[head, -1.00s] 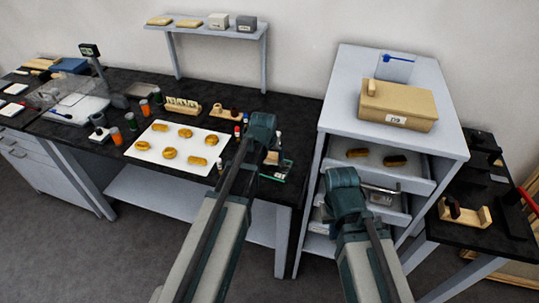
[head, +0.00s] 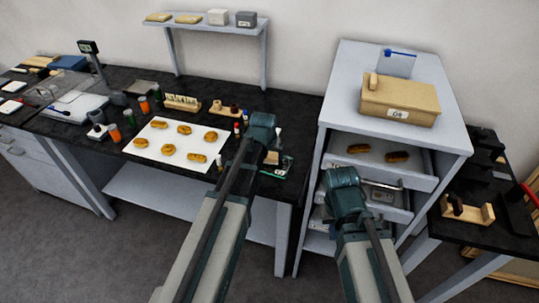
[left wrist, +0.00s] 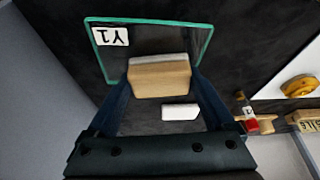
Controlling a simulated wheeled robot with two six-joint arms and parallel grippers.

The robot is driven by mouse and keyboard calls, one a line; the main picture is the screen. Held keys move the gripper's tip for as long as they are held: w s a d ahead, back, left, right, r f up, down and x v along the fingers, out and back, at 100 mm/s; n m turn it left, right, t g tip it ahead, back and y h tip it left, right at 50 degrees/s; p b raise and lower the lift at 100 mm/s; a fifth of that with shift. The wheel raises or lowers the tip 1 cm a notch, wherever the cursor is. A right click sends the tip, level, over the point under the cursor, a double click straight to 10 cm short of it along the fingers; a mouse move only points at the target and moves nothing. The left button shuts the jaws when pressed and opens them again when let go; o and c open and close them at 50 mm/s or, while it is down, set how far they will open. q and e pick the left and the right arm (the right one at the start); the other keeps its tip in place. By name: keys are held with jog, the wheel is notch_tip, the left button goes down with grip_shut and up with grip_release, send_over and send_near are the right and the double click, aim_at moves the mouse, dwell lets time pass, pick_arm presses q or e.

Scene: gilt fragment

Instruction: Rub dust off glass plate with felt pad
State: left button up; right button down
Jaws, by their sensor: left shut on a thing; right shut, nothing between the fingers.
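The glass plate is clear with a green edge and a white "Y1" label; it lies on the dark bench top, seen in the left wrist view (left wrist: 197,42) and at the bench's right end in the head view (head: 274,177). My left gripper (left wrist: 160,88) is shut on the felt pad (left wrist: 160,78), a wooden block with a pale grey layer along its far edge. The pad is over the plate; I cannot tell whether it touches the glass. No dust is distinguishable. My right gripper (head: 346,185) is shut and empty in front of the drawer cabinet, its fingertips mostly hidden.
A small white block (left wrist: 180,112) lies near the pad. Left of the plate is a white sheet (head: 157,150) with several golden pieces. Small bottles (head: 237,130) stand close by.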

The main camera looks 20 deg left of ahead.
pick_arm(q)
jog(key=shift+a, duration=0.1)
jog(key=shift+w+a+r, duration=0.1)
jog(key=shift+w+a, duration=0.05)
jog(key=shift+a, duration=0.8)
jog(key=shift+w+a, duration=0.1)
jog(key=shift+a, duration=0.85)
jog(key=shift+f, duration=0.25)
jog(key=shift+r, duration=0.1)
jog(key=shift+s+d+r, duration=0.1)
jog(key=shift+s+d, duration=0.05)
jog(key=shift+d, duration=0.9)
jog(key=shift+s+d, duration=0.1)
jog(key=shift+d, duration=0.9)
jog(key=shift+r, duration=0.1)
notch_tip(320, 180, up, 6)
jog(key=p, duration=0.6)
